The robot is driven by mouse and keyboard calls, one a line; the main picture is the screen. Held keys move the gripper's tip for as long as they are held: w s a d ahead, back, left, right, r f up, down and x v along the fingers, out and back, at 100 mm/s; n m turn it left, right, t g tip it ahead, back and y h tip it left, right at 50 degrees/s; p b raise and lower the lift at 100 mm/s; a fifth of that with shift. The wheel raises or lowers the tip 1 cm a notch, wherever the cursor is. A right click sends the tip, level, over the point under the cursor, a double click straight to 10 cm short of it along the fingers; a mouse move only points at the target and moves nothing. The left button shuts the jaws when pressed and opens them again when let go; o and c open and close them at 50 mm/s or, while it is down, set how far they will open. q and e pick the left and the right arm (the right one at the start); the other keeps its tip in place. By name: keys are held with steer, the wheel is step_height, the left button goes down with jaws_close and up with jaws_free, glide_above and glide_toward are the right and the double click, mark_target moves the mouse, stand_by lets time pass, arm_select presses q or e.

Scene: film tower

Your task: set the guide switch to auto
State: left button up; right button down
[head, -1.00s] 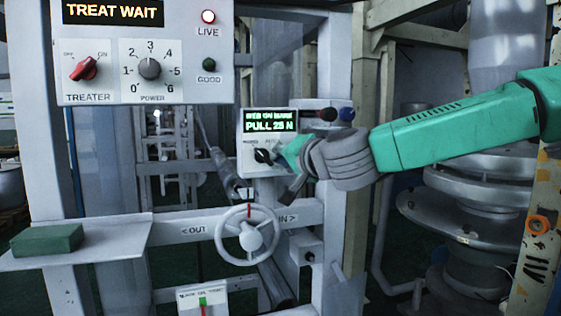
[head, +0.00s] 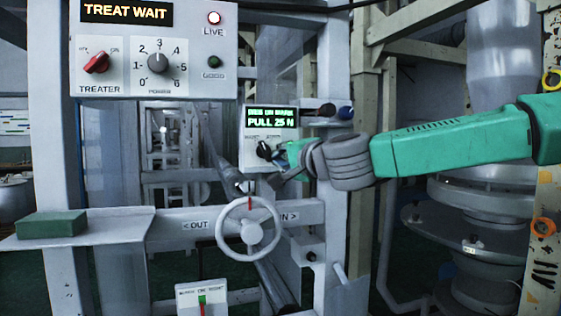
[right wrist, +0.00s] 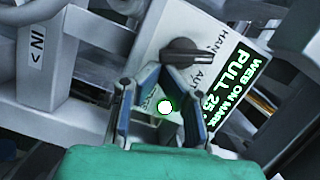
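The guide switch is a black knob (head: 264,150) on the white panel under a green-lit display reading "PULL 25 N". In the right wrist view the knob (right wrist: 192,52) sits between the labels HAND and AUTO. Its exact setting is hard to tell. My right gripper (head: 280,155) is close to the knob, on its right side in the head view. In the right wrist view its blue fingers (right wrist: 161,72) lean toward each other with a narrow gap between the tips, just below the knob. Contact with the knob cannot be told. My left gripper is not in view.
A white handwheel (head: 248,230) stands below the panel, between OUT and IN marks. The treater panel (head: 200,85) is at upper left. A green block (head: 52,225) lies on a shelf (head: 115,232).

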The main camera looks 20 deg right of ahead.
steer(key=shift+a+f+m+t+b, duration=0.15)
steer(key=shift+m+b, duration=0.5)
steer(key=shift+b, duration=0.35)
steer(key=shift+a+f+m+t+b, duration=0.15)
steer(key=shift+m+b, duration=0.5)
steer(key=shift+b, duration=0.35)
steer(key=shift+d, duration=0.1)
steer(key=shift+d, duration=0.1)
